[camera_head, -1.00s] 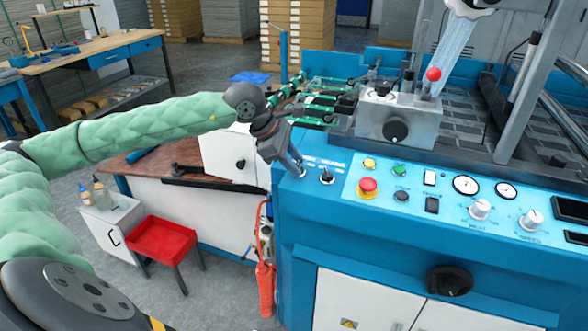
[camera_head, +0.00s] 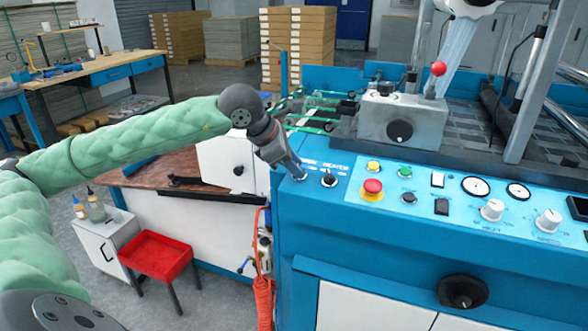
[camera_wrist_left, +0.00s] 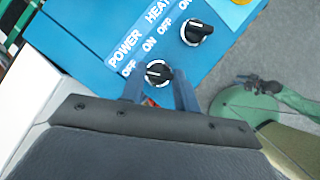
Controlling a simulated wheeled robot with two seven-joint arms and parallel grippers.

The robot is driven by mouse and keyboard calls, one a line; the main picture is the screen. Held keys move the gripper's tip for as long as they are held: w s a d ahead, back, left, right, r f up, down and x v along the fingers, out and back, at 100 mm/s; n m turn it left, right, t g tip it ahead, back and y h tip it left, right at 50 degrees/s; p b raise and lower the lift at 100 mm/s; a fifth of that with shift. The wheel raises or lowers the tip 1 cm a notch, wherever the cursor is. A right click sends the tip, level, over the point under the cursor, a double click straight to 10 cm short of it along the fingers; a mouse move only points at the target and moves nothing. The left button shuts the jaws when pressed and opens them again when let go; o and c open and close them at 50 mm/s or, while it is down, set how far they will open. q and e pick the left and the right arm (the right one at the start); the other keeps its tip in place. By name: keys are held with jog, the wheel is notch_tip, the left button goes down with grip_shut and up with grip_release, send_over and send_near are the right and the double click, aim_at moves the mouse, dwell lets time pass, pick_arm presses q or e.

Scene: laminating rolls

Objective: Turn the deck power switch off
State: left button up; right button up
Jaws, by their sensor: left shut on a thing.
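The deck power switch is a black rotary knob (camera_wrist_left: 158,72) under the POWER label, with OFF on its left and ON above it, in the left wrist view. A pale mark shows on it, but I cannot tell surely which label it points to. My left gripper (camera_head: 299,177) reaches down to the panel's left end and hides this knob in the head view. In the left wrist view its two fingers (camera_wrist_left: 160,92) are shut on the knob, one on either side. My right gripper (camera_wrist_left: 245,81) shows small and dark in the left wrist view, away from the panel; its jaws are unclear.
The HEAT knob (camera_wrist_left: 197,32) sits close beside, and also shows in the head view (camera_head: 329,180). Further right on the panel are a red stop button (camera_head: 372,187), gauges and white dials. A grey box with a red-topped lever (camera_head: 438,69) stands behind.

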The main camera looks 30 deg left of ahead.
dwell(0.6)
pick_arm(q)
jog(key=o, duration=1)
jog(key=shift+b+v, duration=0.8)
jog(key=shift+v, duration=3.1)
jog(key=shift+s, duration=0.1)
